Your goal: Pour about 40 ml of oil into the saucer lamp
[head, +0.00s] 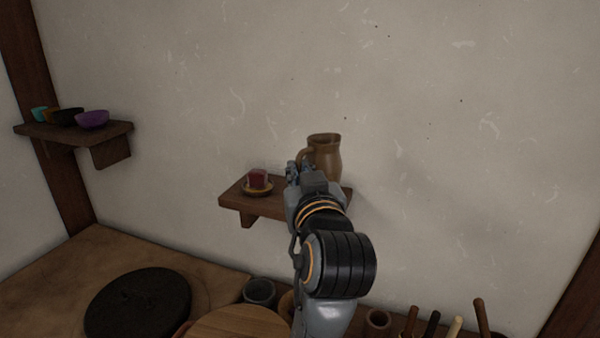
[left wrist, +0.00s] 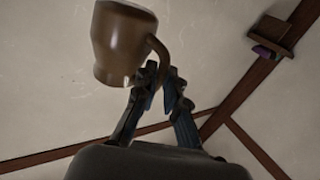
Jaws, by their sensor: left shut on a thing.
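A brown jug (head: 325,160) with a side handle is at the right end of the small wall shelf (head: 236,202). My left gripper (head: 299,174) is shut on the jug's handle; the jug also shows in the left wrist view (left wrist: 120,45), beside the fingertips (left wrist: 164,82). The jug looks about upright in the head view. Its foot is partly hidden by my arm, so I cannot tell whether it touches the shelf. A small yellowish saucer (head: 257,192) sits left of my gripper, with a dark red block-like thing (head: 258,178) on it. My right gripper is not in view.
A second shelf (head: 75,134) at left holds several bowls, one purple (head: 92,119). Below are a dark round slab (head: 138,303), a wooden round top (head: 238,325), a grey pot (head: 260,291) and several upright handles (head: 433,325). The wall above the jug is clear.

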